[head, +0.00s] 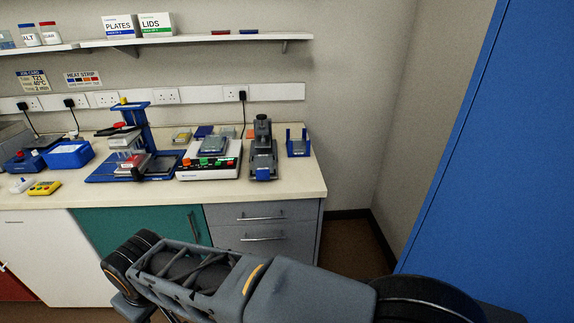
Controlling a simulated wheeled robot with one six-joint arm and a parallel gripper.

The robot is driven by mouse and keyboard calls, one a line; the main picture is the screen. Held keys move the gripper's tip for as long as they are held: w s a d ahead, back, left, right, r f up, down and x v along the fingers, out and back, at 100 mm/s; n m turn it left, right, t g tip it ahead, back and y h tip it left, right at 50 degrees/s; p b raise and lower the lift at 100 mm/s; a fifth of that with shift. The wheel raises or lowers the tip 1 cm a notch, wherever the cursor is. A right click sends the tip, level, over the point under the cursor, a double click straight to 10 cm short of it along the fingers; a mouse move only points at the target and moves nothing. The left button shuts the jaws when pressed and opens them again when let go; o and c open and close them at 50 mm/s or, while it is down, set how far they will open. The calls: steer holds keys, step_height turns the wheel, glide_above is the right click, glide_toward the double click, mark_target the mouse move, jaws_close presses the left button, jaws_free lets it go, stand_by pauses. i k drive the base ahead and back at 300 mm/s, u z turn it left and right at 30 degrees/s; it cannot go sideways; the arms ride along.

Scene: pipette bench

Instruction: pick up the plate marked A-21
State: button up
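I cannot read the mark A-21 on anything in the head view. Several small plate-like items stand on the bench. A clear plate (213,146) sits on top of a white device with coloured buttons (209,173). Pale and red plate-like pieces (131,161) sit in a blue stand (146,116). A small yellowish item (182,136) and a flat blue item (204,131) lie behind the white device. My arm crosses the bottom of the view, in front of the bench. My gripper is not visible.
A dark grey instrument (263,150) and a blue holder (298,143) stand at the right of the bench (290,188). A blue box (68,154) and a yellow device (44,188) are at the left. A shelf (200,40) hangs above. A tall blue panel (500,150) bounds the right.

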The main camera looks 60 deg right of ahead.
mark_target(260, 161)
steer(key=z, duration=1.65)
steer(key=i, duration=1)
steer(key=u, duration=0.05)
